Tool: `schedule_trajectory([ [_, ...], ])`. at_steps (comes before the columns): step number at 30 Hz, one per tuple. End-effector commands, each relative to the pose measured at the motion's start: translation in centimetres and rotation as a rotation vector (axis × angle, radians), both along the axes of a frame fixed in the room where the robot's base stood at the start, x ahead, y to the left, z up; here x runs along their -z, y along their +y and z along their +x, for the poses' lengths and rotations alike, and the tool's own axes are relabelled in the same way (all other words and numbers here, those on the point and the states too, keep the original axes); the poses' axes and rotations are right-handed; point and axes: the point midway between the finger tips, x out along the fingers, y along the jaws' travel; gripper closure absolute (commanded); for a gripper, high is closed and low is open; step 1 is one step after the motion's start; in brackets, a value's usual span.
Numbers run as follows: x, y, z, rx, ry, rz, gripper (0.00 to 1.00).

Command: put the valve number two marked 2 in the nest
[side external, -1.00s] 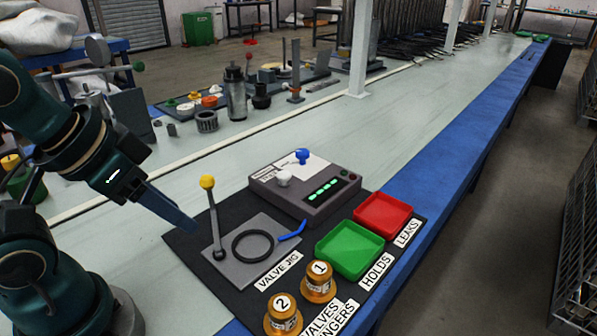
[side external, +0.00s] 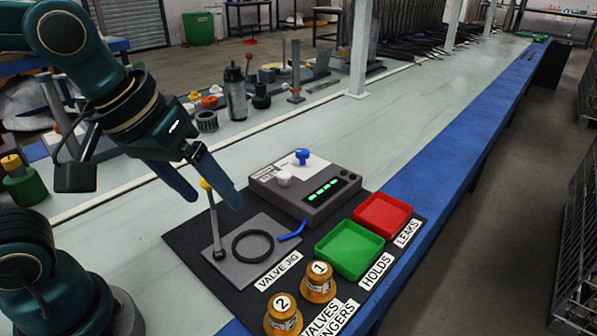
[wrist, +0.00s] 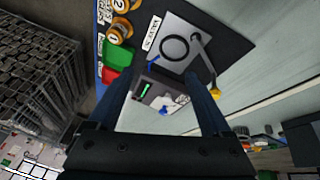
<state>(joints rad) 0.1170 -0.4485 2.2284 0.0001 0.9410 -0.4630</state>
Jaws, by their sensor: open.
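The valve marked 2 (side external: 283,314) is a brass-coloured cylinder with a white label, standing upright at the front of the black mat. It also shows at the top of the wrist view (wrist: 120,5). The valve marked 1 (side external: 318,283) stands just behind it to the right. The nest is a black ring (side external: 253,246) on the grey valve jig plate (side external: 230,268), and it is empty. The jig's lever with a yellow knob (side external: 206,184) stands upright. My gripper (side external: 215,203) is open and empty, above and behind the jig near the knob, apart from both valves.
A grey test box (side external: 305,193) with green lights and a blue knob stands behind the jig. A green tray (side external: 349,250) and a red tray (side external: 382,216) lie to the right. A blue hose piece (side external: 292,232) lies beside the ring.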

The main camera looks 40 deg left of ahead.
Motion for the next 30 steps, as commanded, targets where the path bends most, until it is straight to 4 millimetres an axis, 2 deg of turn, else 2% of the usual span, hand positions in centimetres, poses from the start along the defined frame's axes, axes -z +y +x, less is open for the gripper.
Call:
schedule_trajectory([
  [7, 2.5, -4.7, 2.9, -0.041, 0.175, -0.042, 0.17],
  [11, 4.9, -7.4, 3.4, -0.032, 0.266, -0.025, 0.17],
  [15, 7.6, -9.7, 3.1, 0.014, 0.346, 0.016, 0.17],
  [21, 10.0, -11.0, 1.9, 0.073, 0.414, 0.063, 0.17],
  [26, 11.3, -11.1, 1.6, 0.083, 0.421, 0.069, 0.17],
  [30, 13.2, -11.1, 1.6, 0.082, 0.422, 0.070, 0.17],
])
